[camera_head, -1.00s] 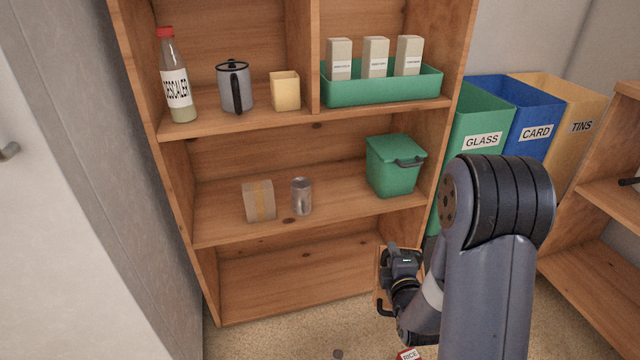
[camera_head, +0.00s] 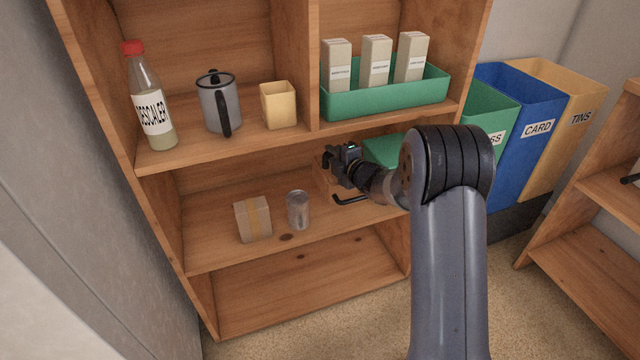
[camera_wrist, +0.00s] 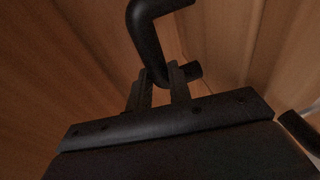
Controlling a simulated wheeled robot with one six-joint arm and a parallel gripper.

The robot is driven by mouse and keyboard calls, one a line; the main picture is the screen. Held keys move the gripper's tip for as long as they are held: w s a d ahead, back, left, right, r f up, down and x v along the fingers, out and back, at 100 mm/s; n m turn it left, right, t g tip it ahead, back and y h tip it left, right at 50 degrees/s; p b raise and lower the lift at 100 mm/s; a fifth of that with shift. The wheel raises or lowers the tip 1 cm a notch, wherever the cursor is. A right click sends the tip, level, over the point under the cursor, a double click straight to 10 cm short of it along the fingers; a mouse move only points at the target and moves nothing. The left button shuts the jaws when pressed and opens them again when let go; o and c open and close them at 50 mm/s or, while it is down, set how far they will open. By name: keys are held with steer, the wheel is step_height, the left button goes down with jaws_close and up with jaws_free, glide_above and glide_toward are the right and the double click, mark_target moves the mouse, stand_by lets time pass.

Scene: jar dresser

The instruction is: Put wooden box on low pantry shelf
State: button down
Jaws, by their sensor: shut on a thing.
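My gripper (camera_head: 336,160) is in the opening of the pantry's middle shelf (camera_head: 225,210), right of the tin. In the wrist view my gripper (camera_wrist: 160,78) is shut on a bent black bar handle (camera_wrist: 148,38). In the head view a black handle (camera_head: 350,200) shows just below the gripper. A small strip of the wooden box (camera_head: 328,184) shows beside the gripper; most of it is hidden or blends with the shelf wood. I cannot tell whether the box touches the shelf board. The pantry's bottom shelf (camera_head: 310,285) is empty where visible.
A cardboard box (camera_head: 253,220) and a tin (camera_head: 298,210) stand on the middle shelf to the left. A green lidded bin (camera_head: 385,150) is partly hidden behind my arm. The upper shelf edge (camera_head: 230,147) runs close above the gripper.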

mark_target(354, 199)
step_height(354, 199, down, 7)
steer(key=shift+f+b, duration=0.2)
steer(key=shift+b, duration=0.9)
steer(key=shift+f, duration=0.1)
steer(key=shift+f, duration=0.1)
steer(key=c, duration=1.3)
jaws_free()
steer(key=shift+s+d+r, duration=0.15)
steer(key=shift+s+r, duration=0.05)
steer(key=shift+r, duration=0.05)
steer(key=p+v, duration=0.2)
steer(key=v, duration=0.8)
steer(key=shift+s+d, duration=0.1)
steer(key=shift+s+d+r, duration=0.1)
steer(key=shift+s+d, duration=0.2)
steer(key=shift+s, duration=0.3)
